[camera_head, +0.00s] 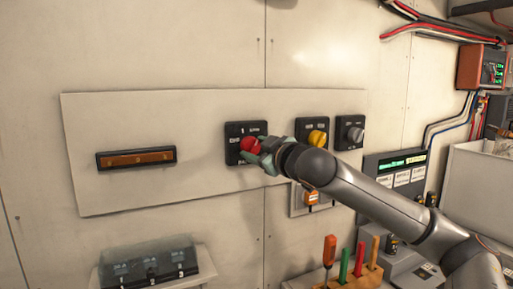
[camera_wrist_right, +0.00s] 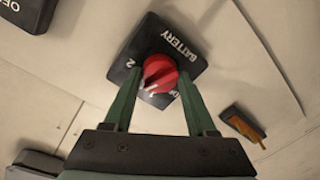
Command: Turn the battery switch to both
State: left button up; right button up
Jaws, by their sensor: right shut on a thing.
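The battery switch is a red round knob (camera_head: 250,145) on a square black plate (camera_head: 234,132), on the white wall panel. In the right wrist view the plate, lettered BATTERY (camera_wrist_right: 178,42), appears rotated, with a 2 beside the knob (camera_wrist_right: 160,72); the other position marks are partly hidden or too small to read. My right gripper (camera_wrist_right: 159,78) has its two green fingers on either side of the red knob, shut on it. A pale line shows on the knob, but its exact setting is unclear. My left gripper is not in view.
A yellow-knob switch (camera_head: 318,138) and a grey-knob switch (camera_head: 355,134) sit to the right on the panel. An orange-brown bar in a black frame (camera_head: 137,158) is at left. Below are a clear-covered box (camera_head: 148,265) and a wooden rack with coloured handles (camera_head: 345,276).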

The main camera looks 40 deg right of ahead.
jog(key=o, duration=1.4)
jog(key=shift+s, duration=0.1)
jog(key=shift+s, duration=0.25)
jog(key=b+v, duration=0.4)
jog(key=v, duration=0.7)
jog(key=shift+s+a+b, duration=0.1)
jog(key=shift+s+b, duration=0.25)
jog(key=shift+s, duration=0.05)
